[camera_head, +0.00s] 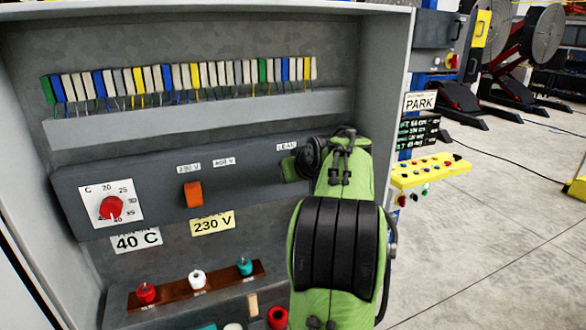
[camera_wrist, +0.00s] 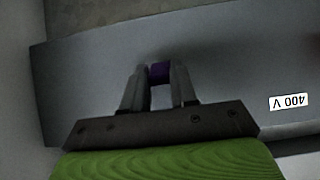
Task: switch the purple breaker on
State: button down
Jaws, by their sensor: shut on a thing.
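The purple breaker (camera_wrist: 160,69) is a small purple block on the face of the dark grey panel, seen in the wrist view. My gripper (camera_wrist: 161,82) has its two grey fingers on either side of it, shut on it. In the head view my green arm covers the breaker and the gripper's fingertips. Whether the breaker is up or down cannot be told.
The grey panel strip (camera_head: 150,190) also bears a red dial (camera_head: 111,207) and an orange switch (camera_head: 194,194). A terminal row (camera_head: 180,80) runs above it. Red, white and teal knobs stand on a brown strip (camera_head: 175,290) below. The cabinet's side wall (camera_head: 395,60) is close on the right.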

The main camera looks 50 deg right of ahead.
jog(key=shift+r, duration=0.1)
dwell(0.3)
jog(key=c, duration=0.9)
grip_release()
jog(key=v, duration=1.5)
jog(key=shift+s+a+r, duration=0.1)
jog(key=shift+s+r, duration=0.1)
jog(key=shift+r, duration=0.05)
